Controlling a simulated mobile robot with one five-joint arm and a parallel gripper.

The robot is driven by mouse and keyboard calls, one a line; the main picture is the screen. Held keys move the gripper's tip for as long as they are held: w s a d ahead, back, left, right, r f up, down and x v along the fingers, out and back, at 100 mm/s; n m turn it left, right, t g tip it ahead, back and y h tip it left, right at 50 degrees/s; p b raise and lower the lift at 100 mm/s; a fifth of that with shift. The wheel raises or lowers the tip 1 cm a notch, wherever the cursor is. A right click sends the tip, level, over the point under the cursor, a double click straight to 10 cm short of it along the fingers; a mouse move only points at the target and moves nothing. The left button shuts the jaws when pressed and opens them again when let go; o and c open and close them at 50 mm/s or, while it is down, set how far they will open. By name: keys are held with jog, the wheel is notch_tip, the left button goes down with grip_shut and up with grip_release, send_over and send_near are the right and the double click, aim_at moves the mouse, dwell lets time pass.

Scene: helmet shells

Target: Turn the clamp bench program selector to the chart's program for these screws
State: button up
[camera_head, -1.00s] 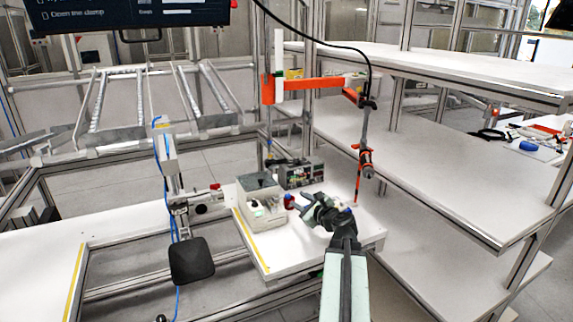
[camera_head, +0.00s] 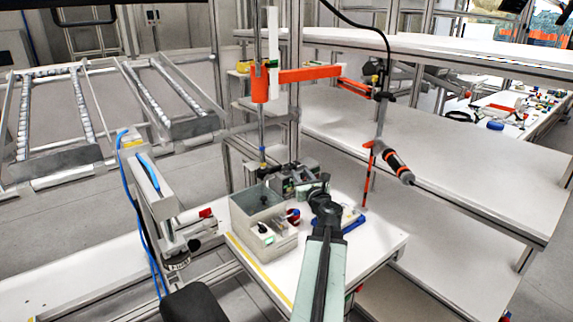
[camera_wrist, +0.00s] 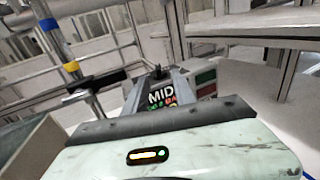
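A dark controller unit with a display (camera_head: 298,184) stands at the back of the white bench top. In the wrist view its face (camera_wrist: 162,95) shows "MID" above small coloured lettering, with a dark knob-like piece (camera_wrist: 157,72) on top. A grey open box (camera_head: 258,205) stands in front of it, with a black knob (camera_head: 262,228) and a green label on its lower front. I cannot tell which knob is the program selector. My gripper (camera_head: 322,188) is over the bench, right of the box and before the controller; its fingers are unclear. No chart is readable.
A blue tray (camera_head: 352,222) lies beside my gripper. A clamp-like fixture (camera_head: 172,225) with a blue hose stands at the left. White shelves (camera_head: 440,150) fill the right.

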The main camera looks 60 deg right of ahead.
aim_at(295, 168)
jog(key=x, duration=0.7)
jog(key=shift+w+d, duration=0.15)
jog(key=shift+w, duration=0.25)
jog(key=shift+c, duration=0.3)
